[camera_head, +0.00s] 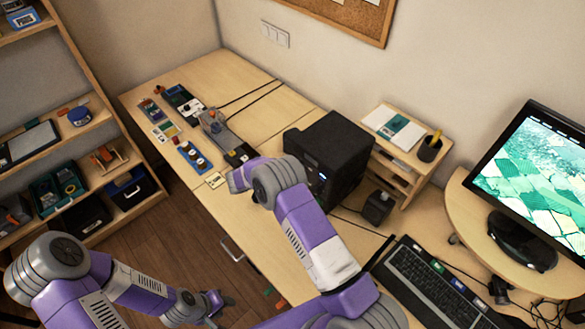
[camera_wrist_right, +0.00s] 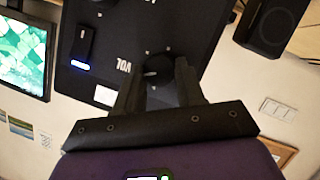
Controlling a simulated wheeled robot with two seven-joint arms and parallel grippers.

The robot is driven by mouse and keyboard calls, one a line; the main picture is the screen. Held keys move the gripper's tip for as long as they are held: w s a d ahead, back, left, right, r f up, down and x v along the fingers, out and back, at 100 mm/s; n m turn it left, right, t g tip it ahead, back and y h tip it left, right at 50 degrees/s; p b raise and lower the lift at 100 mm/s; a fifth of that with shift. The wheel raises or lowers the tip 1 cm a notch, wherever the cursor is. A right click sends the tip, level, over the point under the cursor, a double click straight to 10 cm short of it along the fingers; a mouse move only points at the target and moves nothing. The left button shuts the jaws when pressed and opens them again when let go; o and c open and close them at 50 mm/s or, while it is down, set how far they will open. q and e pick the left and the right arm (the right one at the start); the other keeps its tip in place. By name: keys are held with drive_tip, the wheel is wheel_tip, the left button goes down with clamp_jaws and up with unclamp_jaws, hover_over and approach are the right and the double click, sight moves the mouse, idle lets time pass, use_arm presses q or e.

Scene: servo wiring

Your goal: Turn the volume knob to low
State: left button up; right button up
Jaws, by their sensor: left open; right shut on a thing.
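The volume knob (camera_wrist_right: 158,66) is a round dark knob on a black panel (camera_wrist_right: 110,25), with white "VOL" lettering and small white marks around it. My right gripper (camera_wrist_right: 158,88) is shut on the knob, one finger on each side, in the right wrist view. The knob's pointer is too dark to read. In the head view the panel's black box (camera_head: 338,145) stands on the desk behind my right arm, and the right fingers and knob are hidden. My left gripper (camera_head: 214,303) is open and empty, low over the floor in front of the desk.
Small boards and a servo setup (camera_head: 222,130) lie on the desk left of the box. A small black cube (camera_head: 377,206), a keyboard (camera_head: 435,285) and a monitor (camera_head: 535,170) are to the right. A shelf (camera_head: 88,140) stands at left.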

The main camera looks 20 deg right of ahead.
idle(0.4)
drive_tip(key=o, duration=1)
drive_tip(key=shift+o, duration=0.2)
drive_tip(key=w+v, duration=0.1)
drive_tip(key=v, duration=0.6)
drive_tip(key=shift+s+a+b, duration=0.25)
drive_tip(key=shift+s+b, duration=0.15)
drive_tip(key=shift+s, duration=0.1)
